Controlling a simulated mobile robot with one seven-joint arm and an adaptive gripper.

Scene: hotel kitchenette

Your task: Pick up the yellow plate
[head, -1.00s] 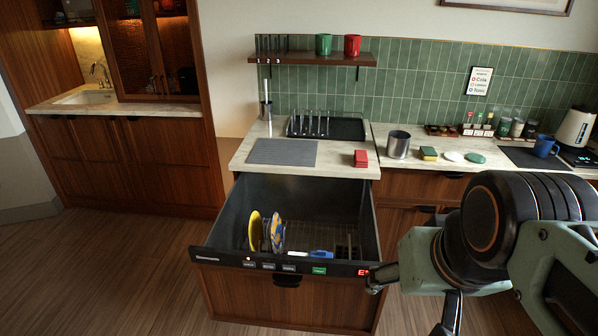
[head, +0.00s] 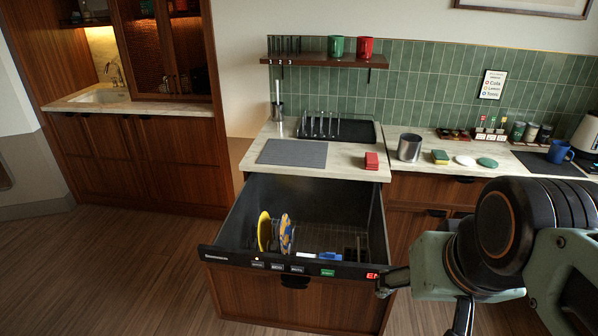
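The yellow plate (head: 264,231) stands upright on edge in the rack of the open dishwasher drawer (head: 350,212), toward its left side. A blue and yellow patterned plate (head: 286,234) stands upright just to its right. My gripper (head: 424,303) is at the lower right, outside the drawer's front right corner and well to the right of the yellow plate. Two dark fingers show spread apart, with nothing seen between them. The lower finger is cut by the bottom edge of the picture.
The drawer's front panel (head: 300,268) rises before the plates. A blue item (head: 329,256) lies low in the drawer. The floor at left is clear.

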